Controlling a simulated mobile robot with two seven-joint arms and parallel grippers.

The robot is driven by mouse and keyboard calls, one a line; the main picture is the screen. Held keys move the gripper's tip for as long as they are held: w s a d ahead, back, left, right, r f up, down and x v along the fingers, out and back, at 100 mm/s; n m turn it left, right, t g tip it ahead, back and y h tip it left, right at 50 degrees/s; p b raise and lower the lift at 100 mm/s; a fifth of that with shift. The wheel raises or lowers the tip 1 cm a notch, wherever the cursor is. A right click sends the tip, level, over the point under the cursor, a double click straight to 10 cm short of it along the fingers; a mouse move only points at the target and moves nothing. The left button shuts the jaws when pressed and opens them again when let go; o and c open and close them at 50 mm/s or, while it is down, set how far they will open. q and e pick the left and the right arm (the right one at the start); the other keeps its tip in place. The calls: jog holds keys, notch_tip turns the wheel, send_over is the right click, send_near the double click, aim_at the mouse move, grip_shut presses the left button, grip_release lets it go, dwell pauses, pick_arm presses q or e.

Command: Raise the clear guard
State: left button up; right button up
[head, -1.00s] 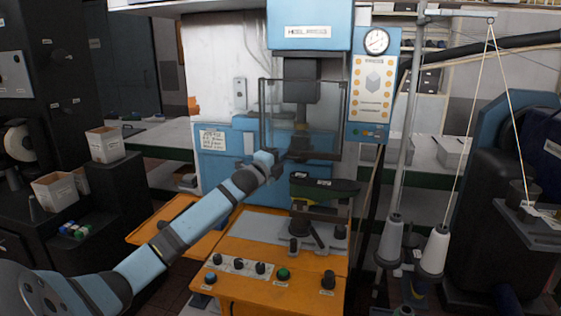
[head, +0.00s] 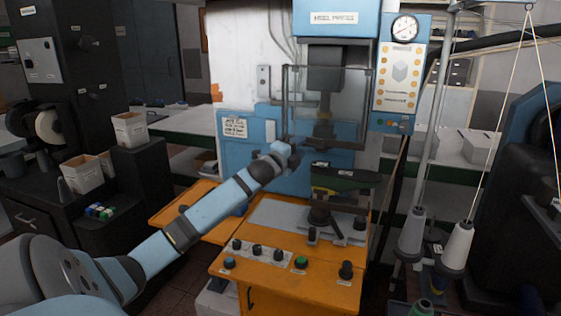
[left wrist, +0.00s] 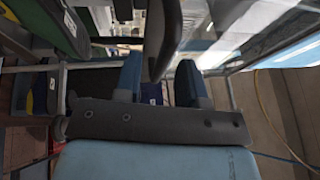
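The clear guard (head: 350,110) is a see-through panel in a thin dark frame, hanging upright in front of the press head. Its lower edge is above the dark green shoe last (head: 350,174) on the press. My left gripper (head: 293,155) is at the guard's lower left corner in the head view; I cannot tell there whether it touches. In the left wrist view my two blue fingers (left wrist: 159,82) stand apart. A dark rounded part shows in the gap, not clearly gripped. A see-through panel (left wrist: 245,35) shows at upper right. My right gripper is in neither view.
The blue heel press has an orange control table (head: 285,285) with knobs below the guard. A gauge panel (head: 398,80) is at its right. Thread cones (head: 457,245) and a pole stand further right. White boxes (head: 130,128) sit on a dark cabinet at left.

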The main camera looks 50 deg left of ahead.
pick_arm(q)
jog(key=b+v, duration=0.1)
jog(key=v, duration=1)
jog(key=shift+s+b, duration=0.3)
jog(key=shift+b, duration=0.05)
jog(key=s+d+f+n+g+h+p, duration=0.1)
jog(key=s+d+f+n+g+p, duration=0.25)
jog(key=d+f, duration=0.75)
jog(key=s+d+f+n+g+h+p, duration=0.15)
jog(key=s+d+f+n, duration=0.35)
jog(key=f, duration=0.9)
jog(key=s+d+f+n+g+h+p, duration=0.1)
jog(key=s+d+f+n, duration=0.1)
jog(key=s+d, duration=0.3)
jog(key=s+d+f+n+g+h+p, duration=0.1)
jog(key=s+d+f, duration=0.3)
jog(key=d, duration=0.7)
jog(key=s+d+f+n+g+h+p, duration=0.1)
jog(key=s+d+f+n+p, duration=0.1)
jog(key=s+d, duration=0.3)
jog(key=d+f+n, duration=0.1)
jog(key=d, duration=0.2)
jog(key=shift+s+d+g, duration=0.25)
jog(key=shift+s+g, duration=0.1)
jog(key=shift+g, duration=0.05)
